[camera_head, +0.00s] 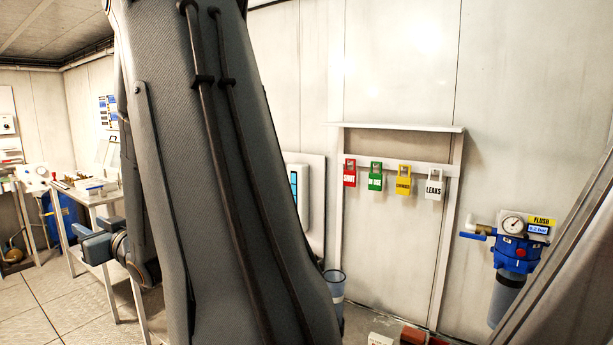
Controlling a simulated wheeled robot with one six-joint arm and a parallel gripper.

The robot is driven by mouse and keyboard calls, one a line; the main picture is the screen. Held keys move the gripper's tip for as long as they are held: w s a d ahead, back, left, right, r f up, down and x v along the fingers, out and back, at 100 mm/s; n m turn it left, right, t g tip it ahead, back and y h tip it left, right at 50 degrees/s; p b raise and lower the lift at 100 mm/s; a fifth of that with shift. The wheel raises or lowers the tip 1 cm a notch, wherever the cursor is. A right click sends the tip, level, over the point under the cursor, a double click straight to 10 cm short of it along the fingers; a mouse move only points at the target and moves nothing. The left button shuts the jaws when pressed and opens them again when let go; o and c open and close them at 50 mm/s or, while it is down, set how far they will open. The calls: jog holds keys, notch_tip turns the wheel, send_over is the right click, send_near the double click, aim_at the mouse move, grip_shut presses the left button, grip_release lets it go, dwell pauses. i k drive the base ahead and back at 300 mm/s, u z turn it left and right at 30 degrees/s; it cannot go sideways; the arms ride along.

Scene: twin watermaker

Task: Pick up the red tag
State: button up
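The red tag (350,173), lettered "SHUT", hangs at the left end of a row of tags on a pale rail (385,164) on the back wall. To its right hang a green tag (375,177), a yellow tag (403,180) and a white tag (433,185) lettered "LEAKS". The red tag is fully visible and hangs upright, with nothing touching it but the rail. My large grey arm link fills the left middle of the view, left of the red tag. My gripper's fingers do not show.
A blue filter housing with a gauge (512,250) is on the wall at right. A clear bin (335,288) stands below the rail's left post. A white table (85,195) with containers stands at left. Reddish and white items (412,335) lie at the bottom edge.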

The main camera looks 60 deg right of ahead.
aim_at(350, 175)
jog(key=z, duration=0.05)
jog(key=i, duration=1.75)
jog(key=z, duration=3.2)
jog(key=i, duration=0.5)
jog(key=u, duration=0.05)
